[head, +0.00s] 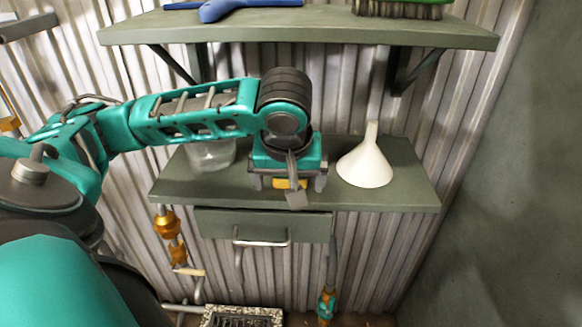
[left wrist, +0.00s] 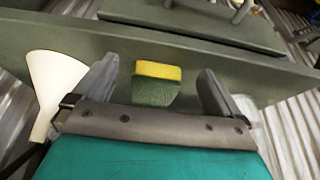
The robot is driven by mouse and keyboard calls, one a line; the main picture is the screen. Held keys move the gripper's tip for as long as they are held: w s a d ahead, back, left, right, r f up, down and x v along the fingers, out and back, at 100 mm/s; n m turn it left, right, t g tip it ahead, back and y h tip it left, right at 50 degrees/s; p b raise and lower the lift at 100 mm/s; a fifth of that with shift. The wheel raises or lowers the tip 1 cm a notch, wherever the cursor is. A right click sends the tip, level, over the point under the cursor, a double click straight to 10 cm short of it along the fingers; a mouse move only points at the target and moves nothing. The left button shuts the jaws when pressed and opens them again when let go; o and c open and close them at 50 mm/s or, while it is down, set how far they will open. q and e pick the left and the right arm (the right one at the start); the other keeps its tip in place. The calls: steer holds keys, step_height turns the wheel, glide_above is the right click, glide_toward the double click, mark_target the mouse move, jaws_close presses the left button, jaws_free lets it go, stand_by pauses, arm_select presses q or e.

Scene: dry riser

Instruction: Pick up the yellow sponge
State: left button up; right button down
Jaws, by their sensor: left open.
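The yellow sponge (left wrist: 158,71), with a green side, shows in the left wrist view between the two fingers of my left gripper (left wrist: 157,68). There is a gap on each side of it, and the fingers do not touch it. In the head view only a small yellow part of the sponge (head: 290,184) shows under my left gripper (head: 288,182), near the front edge of the lower shelf (head: 390,195). The gripper is open, pointing down over the shelf, and hides most of the sponge. My right gripper is not in view.
A white funnel (head: 366,163) stands just right of the gripper. A clear container (head: 209,157) stands to the left, partly behind my arm. The upper shelf (head: 300,28) overhangs, holding a blue tool (head: 215,9) and a green brush (head: 402,8). A drawer (head: 262,224) is below.

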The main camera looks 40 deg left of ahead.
arm_select(q)
steer(key=w+a, duration=0.4)
steer(key=w, duration=0.1)
steer(key=shift+w+a, duration=0.3)
steer(key=shift+a, duration=0.05)
steer(key=shift+w+a+f, duration=0.25)
steer(key=shift+f, duration=0.3)
steer(key=shift+c, duration=0.2)
steer(key=c, duration=1)
steer(key=shift+r, duration=0.1)
